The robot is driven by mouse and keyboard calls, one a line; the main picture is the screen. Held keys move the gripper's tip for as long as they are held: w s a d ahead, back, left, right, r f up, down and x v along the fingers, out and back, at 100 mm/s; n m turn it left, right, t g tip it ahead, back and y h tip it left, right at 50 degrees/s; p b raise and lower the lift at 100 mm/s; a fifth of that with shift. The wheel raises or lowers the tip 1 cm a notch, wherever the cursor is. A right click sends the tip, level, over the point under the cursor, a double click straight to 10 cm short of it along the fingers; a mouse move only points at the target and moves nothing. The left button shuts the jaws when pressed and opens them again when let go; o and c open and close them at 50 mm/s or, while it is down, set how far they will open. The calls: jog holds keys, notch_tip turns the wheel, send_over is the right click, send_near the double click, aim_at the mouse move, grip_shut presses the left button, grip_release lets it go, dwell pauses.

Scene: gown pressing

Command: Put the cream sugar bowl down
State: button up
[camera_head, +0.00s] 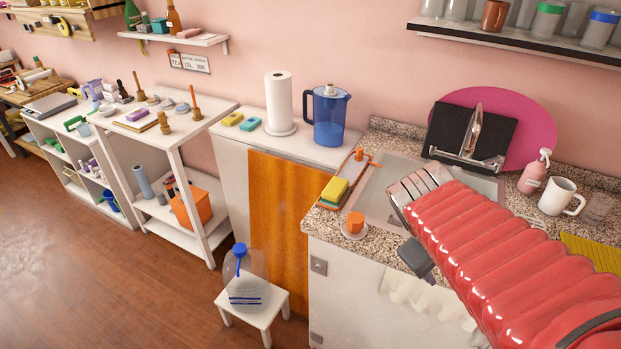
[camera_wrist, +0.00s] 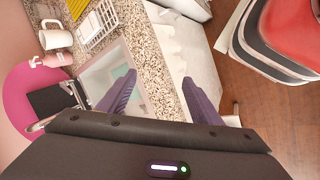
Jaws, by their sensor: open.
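My gripper (camera_wrist: 158,88) is open in the wrist view, its two purple fingers spread wide with nothing between them. Beyond the fingers lie the speckled counter (camera_wrist: 150,72) and its front edge. In the head view my red-sleeved arm reaches over the counter (camera_head: 322,222) and sink from the right; the fingers cannot be made out there. I cannot make out a cream sugar bowl in either view; my arm hides part of the counter and sink.
The sink (camera_head: 378,190) is beside my arm. A white mug (camera_head: 556,197), pink soap pump (camera_head: 533,176) and black board (camera_head: 447,130) stand behind it. A water jug (camera_head: 246,285) stands on a low stool (camera_head: 270,318).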

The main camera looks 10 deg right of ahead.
jog(key=a+r+m+t+y, duration=0.1)
jog(key=a+r+t+y, duration=0.1)
jog(key=a, duration=0.7)
jog(key=w+a+r+m+t+y, duration=0.1)
jog(key=a+y, duration=0.3)
jog(key=a, duration=0.6)
jog(key=shift+r+m+t, duration=0.45)
jog(key=shift+m+t, duration=0.05)
